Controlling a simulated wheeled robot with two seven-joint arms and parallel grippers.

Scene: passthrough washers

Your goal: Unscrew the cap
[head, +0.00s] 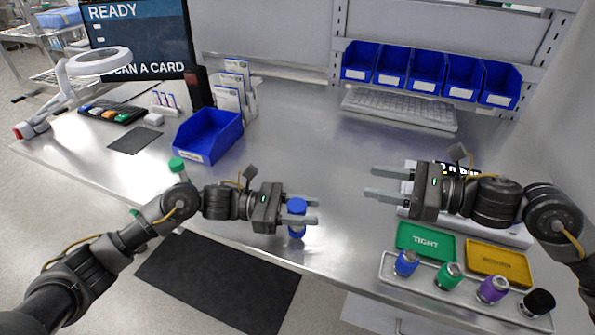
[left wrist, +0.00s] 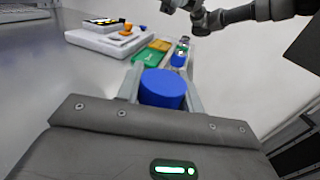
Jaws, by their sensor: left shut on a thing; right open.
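A small container with a blue cap (head: 297,206) is between the fingers of my left gripper (head: 314,211), near the front edge of the table. In the left wrist view the blue cap (left wrist: 163,88) fills the space between the fingers, and the gripper is shut on the container. Its lower part shows below the fingers in the head view, upright. My right gripper (head: 376,184) is open and empty, to the right and a little further back, pointing left. I cannot tell from these frames whether the cap is loose or tight.
A silver tray (head: 385,268) at the front right holds several capped containers. A green tray marked TIGHT (head: 426,242) and a yellow tray (head: 498,263) lie behind them. The table's middle is clear.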

